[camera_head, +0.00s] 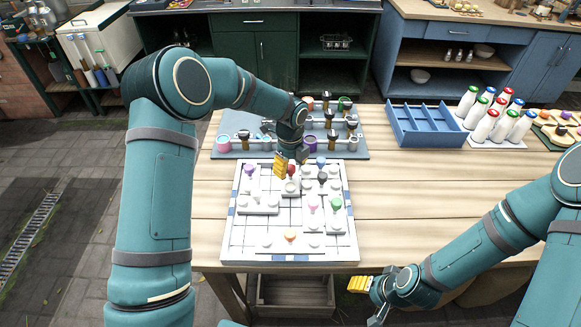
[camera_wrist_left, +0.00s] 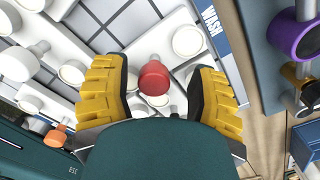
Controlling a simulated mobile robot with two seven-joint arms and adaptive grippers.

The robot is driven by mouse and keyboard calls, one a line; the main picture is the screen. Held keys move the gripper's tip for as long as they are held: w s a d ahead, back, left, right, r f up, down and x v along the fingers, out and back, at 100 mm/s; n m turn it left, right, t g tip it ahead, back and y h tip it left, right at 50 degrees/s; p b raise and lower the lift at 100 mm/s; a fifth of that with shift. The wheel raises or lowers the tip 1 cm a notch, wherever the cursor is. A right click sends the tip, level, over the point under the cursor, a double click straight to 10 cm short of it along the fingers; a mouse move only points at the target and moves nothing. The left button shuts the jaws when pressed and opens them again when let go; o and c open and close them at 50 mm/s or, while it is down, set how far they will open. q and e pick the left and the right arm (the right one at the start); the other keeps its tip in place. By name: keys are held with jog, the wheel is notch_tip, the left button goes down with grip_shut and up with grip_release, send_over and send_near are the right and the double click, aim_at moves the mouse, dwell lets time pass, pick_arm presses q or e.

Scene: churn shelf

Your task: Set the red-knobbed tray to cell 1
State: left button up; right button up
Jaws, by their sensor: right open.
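The red-knobbed tray shows its red knob (camera_head: 291,170) near the far side of the white gridded board (camera_head: 270,238). In the left wrist view the red knob (camera_wrist_left: 154,78) stands between the two yellow-padded fingers, with a gap on each side. My left gripper (camera_head: 292,162) is open above it, and its finger partly hides the tray in the head view. My right gripper (camera_head: 368,300) is open and empty, off the table's front edge. I cannot make out which cell is numbered 1.
Other white trays with purple (camera_head: 250,170), blue (camera_head: 321,161), black (camera_head: 322,176), pink (camera_head: 313,206), green (camera_head: 336,203) and orange (camera_head: 290,236) knobs share the board. Behind are a grey rack (camera_head: 358,153), a blue crate (camera_head: 428,138) and bottles (camera_head: 485,126). The table right of the board is clear.

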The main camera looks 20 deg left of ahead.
aim_at(291, 166)
pick_arm(q)
jog(key=shift+s, duration=0.1)
notch_tip(291, 166, up, 12)
dwell(0.7)
jog(key=shift+f, duration=0.1)
dwell(0.3)
